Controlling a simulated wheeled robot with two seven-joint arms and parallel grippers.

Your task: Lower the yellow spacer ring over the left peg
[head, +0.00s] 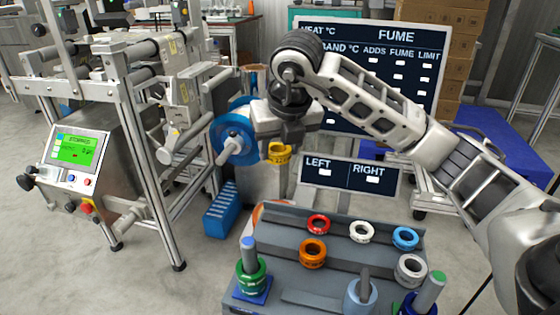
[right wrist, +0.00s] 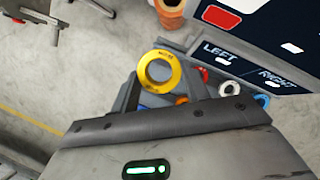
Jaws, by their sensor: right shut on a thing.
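The yellow spacer ring (head: 279,153) hangs under my right gripper (head: 284,137), which is shut on it, high above the floor and back from the tray. My left gripper is not in view.
The grey tray (head: 290,268) holds red (head: 318,224), white (head: 361,232), blue (head: 405,238), orange (head: 312,254) and grey (head: 410,269) rings. A LEFT/RIGHT sign (head: 349,176) stands behind; a machine (head: 110,95) is left.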

